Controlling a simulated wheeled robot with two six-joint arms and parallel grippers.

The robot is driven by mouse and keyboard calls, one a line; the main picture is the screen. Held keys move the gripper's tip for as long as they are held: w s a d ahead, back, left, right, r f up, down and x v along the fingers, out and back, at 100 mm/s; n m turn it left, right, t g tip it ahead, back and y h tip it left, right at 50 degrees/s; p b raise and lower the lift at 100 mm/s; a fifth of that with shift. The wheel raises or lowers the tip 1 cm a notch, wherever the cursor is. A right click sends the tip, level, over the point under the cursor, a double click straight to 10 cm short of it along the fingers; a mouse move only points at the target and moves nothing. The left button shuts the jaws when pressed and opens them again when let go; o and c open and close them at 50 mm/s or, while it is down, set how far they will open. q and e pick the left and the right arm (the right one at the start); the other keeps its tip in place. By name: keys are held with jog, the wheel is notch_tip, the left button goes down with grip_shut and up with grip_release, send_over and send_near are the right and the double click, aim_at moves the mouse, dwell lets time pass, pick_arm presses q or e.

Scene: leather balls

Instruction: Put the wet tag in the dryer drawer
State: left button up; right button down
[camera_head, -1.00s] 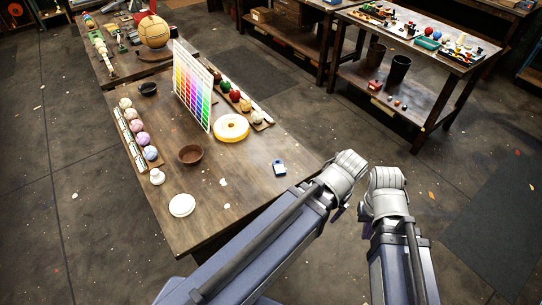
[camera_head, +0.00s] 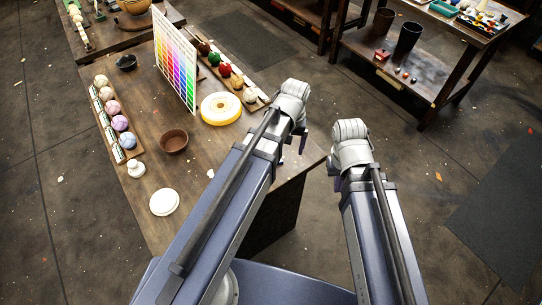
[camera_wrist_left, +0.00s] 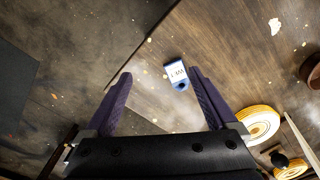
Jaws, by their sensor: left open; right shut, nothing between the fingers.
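I cannot make out a dryer drawer.
The table (camera_head: 205,165) also holds a yellow ring (camera_head: 221,109), a brown bowl (camera_head: 174,141), a white disc (camera_head: 164,202), a colour chart (camera_head: 175,62) and racks of balls (camera_head: 113,108). A workbench (camera_head: 420,60) stands at the back right, with open floor between.

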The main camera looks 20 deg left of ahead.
pick_arm(q)
jog(key=w+a+f+n+b, duration=0.1)
jog(key=w+a+f+b, duration=0.1)
jog(key=w+a+f+n+b, duration=0.2)
jog(key=w+a+f, duration=0.1)
jog(key=shift+w+a+f+n, duration=0.2)
jog(key=shift+w+a+n, duration=0.05)
jog(key=shift+w+n, duration=0.1)
jog(key=shift+a, duration=0.15)
notch_tip(320, 180, down, 8)
jog(key=b, duration=0.8)
jog(key=shift+r, duration=0.1)
pick_arm(e)
notch_tip(320, 180, down, 13)
jog(key=shift+w+a, duration=0.25)
jog(key=shift+w, duration=0.15)
pick_arm(q)
jog(key=shift+r, duration=0.1)
jog(key=shift+c, duration=0.3)
grip_shut()
jog(key=shift+r, duration=0.15)
pick_arm(e)
jog(key=shift+r, duration=0.1)
